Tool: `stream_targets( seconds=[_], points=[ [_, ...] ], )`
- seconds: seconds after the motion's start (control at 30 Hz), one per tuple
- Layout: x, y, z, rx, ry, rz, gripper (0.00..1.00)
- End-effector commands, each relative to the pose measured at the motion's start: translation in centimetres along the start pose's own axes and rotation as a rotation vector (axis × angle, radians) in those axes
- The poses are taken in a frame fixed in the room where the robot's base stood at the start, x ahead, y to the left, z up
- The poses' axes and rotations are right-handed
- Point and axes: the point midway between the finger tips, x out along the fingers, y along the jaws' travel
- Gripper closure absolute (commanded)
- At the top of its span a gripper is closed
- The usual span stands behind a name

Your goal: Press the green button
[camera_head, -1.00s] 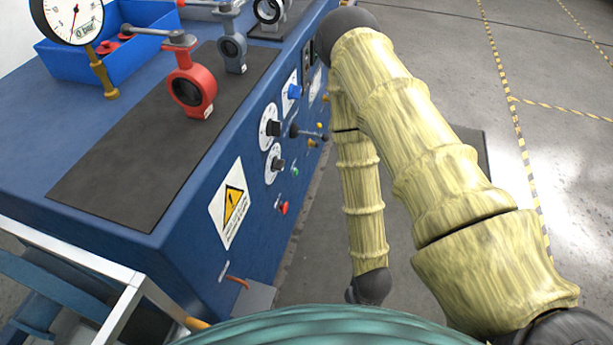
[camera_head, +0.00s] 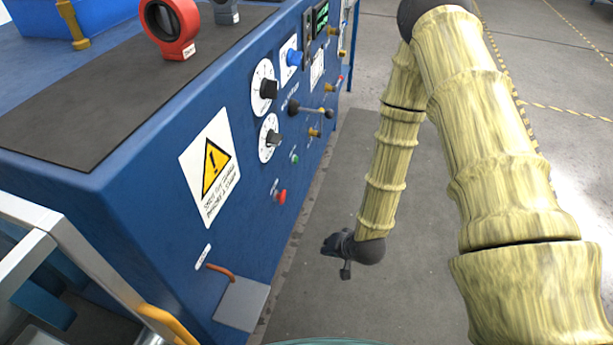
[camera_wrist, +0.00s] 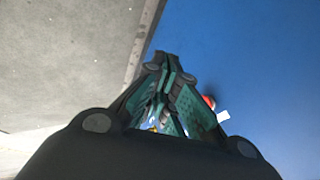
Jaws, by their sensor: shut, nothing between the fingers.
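The small green button (camera_head: 294,158) sits on the blue front panel (camera_head: 235,255) in the head view, just above the red button (camera_head: 281,196). My gripper (camera_head: 328,246) hangs in front of the panel, right of and lower in the picture than both buttons, with a visible gap. In the wrist view my gripper (camera_wrist: 167,62) has its teal and black fingers shut with nothing between them. The red button (camera_wrist: 209,102) shows partly behind a finger there, by a small white label (camera_wrist: 223,116). I cannot make out the green button in the wrist view.
Two dials (camera_head: 269,137), a blue knob (camera_head: 294,57) and a lever (camera_head: 312,111) stick out of the panel. A warning sign (camera_head: 210,168) is left of the buttons. A metal frame (camera_head: 60,240) stands at the lower left. The floor beside the panel is clear.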

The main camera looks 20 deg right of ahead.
Motion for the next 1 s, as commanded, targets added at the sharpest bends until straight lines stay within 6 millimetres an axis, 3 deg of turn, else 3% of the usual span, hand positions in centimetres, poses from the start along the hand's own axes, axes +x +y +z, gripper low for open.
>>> stream_targets(
  seconds=[0.03, 0.4, 0.7, 1.0],
  points=[
    [2.0, 0.3, -0.5, 0.027, 0.025, -0.026, 1.0],
    [7.9, -1.1, -7.0, 0.225, 0.179, -0.225, 1.0],
    [11.1, -1.9, -12.2, 0.38, 0.281, -0.405, 1.0],
    [13.0, -2.1, -17.3, 0.522, 0.362, -0.602, 1.0]
  ],
)
